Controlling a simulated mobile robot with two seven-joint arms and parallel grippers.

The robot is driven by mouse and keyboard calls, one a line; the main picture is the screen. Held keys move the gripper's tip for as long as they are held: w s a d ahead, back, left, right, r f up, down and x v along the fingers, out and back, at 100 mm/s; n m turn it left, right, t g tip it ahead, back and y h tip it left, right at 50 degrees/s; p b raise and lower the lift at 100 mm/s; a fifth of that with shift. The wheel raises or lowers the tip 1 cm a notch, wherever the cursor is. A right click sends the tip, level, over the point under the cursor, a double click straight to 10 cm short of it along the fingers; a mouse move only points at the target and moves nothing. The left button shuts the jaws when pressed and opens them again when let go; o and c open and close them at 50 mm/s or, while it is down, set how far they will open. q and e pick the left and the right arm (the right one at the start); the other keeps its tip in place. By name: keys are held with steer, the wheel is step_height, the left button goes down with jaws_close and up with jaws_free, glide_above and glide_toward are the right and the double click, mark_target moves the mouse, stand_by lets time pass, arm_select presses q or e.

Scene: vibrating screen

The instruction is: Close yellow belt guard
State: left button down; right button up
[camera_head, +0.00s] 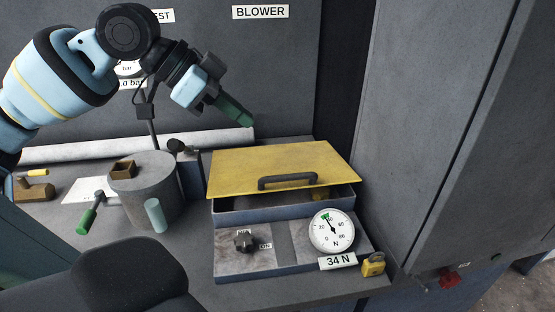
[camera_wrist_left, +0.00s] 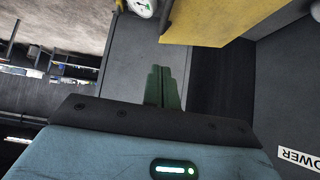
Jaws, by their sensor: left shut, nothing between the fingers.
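The yellow belt guard (camera_head: 285,168) is a flat lid with a dark handle (camera_head: 288,182) on the grey belt box (camera_head: 240,213). It is tilted up, and a dark gap shows under its front edge. Part of its yellow surface also shows at the top of the left wrist view (camera_wrist_left: 222,22). My left gripper (camera_head: 248,121) is above and behind the guard's back left part, apart from it. Its green fingers are together and empty, and they show closed in the left wrist view (camera_wrist_left: 163,75). My right gripper is in neither view.
A round dial gauge (camera_head: 331,231), a dark knob (camera_head: 244,241) and a yellow padlock (camera_head: 373,264) are at the box's front. A grey cylinder (camera_head: 157,195) stands to the left, with a green-handled tool (camera_head: 90,215) beside it. A tall grey cabinet (camera_head: 430,130) bounds the right.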

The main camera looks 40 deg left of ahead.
arm_select(q)
steer(key=b+x, duration=0.2)
steer(key=x, duration=0.7)
steer(key=shift+a+f, duration=0.1)
steer(key=shift+f, duration=0.15)
step_height(320, 180, down, 3)
steer(key=shift+w+r+b, duration=0.15)
steer(key=shift+b, duration=0.15)
steer(key=shift+f, duration=0.5)
steer(key=shift+a, duration=0.1)
